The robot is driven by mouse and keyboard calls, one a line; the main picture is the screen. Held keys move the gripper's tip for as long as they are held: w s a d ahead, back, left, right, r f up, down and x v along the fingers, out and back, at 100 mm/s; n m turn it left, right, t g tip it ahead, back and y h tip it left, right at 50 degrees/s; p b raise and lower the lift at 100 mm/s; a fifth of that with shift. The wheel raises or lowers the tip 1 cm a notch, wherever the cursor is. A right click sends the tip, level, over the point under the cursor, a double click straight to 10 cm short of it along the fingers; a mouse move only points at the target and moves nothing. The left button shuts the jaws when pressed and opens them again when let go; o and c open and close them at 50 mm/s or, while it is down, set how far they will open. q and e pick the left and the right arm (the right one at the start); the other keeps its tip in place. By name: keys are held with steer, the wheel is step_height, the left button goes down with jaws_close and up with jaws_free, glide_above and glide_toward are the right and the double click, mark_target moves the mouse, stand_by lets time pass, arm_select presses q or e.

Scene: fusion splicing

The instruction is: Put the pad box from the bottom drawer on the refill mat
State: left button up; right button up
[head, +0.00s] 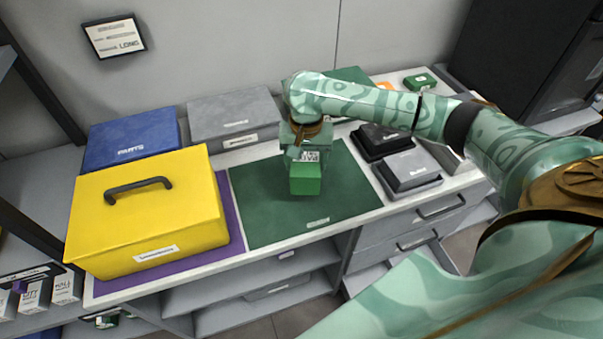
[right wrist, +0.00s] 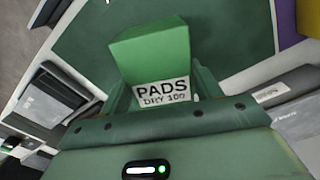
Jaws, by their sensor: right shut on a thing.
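The pad box (head: 306,180) is a small green box with a white label. In the right wrist view the box (right wrist: 150,55) shows the label "PADS DRY 100". My right gripper (head: 308,157) is shut on it and points down over the dark green mat (head: 265,205), which is likely the refill mat. I cannot tell whether the box touches the mat. My left gripper is not in view.
A yellow case (head: 150,220) with a black handle stands on a purple mat (head: 236,235) left of the green mat. Blue (head: 130,140) and grey (head: 235,115) boxes stand behind. Dark (head: 380,138) and grey (head: 410,168) boxes stand right. The green mat's front is clear.

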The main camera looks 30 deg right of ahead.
steer(key=f+b, duration=0.2)
steer(key=f, duration=0.1)
steer(key=f+b, duration=0.1)
steer(key=shift+w+a+f, duration=0.2)
steer(key=shift+w+a, duration=0.1)
steer(key=shift+r, duration=0.25)
steer(key=o, duration=1)
steer(key=shift+f, duration=0.1)
steer(key=shift+o, duration=0.2)
